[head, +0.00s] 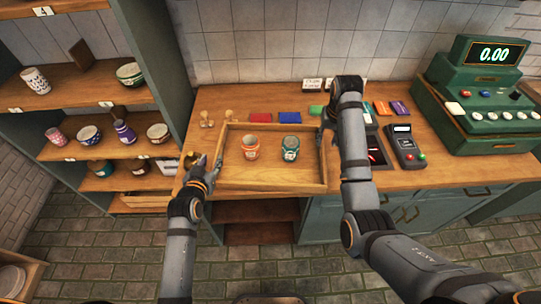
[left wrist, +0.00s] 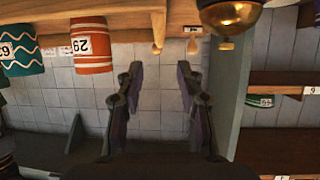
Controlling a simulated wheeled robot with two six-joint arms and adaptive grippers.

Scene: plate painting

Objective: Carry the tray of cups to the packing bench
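The wooden tray (head: 270,187) sits on the counter with two cups standing in it. One is an orange cup (head: 250,147) and the other a teal cup (head: 290,148). In the left wrist view the orange cup (left wrist: 91,46) and teal cup (left wrist: 21,50) appear upside down at the left. My left gripper (head: 205,166) is at the tray's left side, its fingers spread. The left wrist view shows the open fingers (left wrist: 159,75) with nothing clasped between them. My right gripper (head: 325,125) is at the tray's right side. Its fingertips are mostly hidden by my arm.
A brass bell (left wrist: 231,14) is close to my left gripper. Shelves of pottery (head: 90,100) stand at the left. Right of the tray are a card terminal (head: 405,147) and a green cash register (head: 490,105). Coloured cards (head: 290,117) lie behind the tray. The tiled floor in front is clear.

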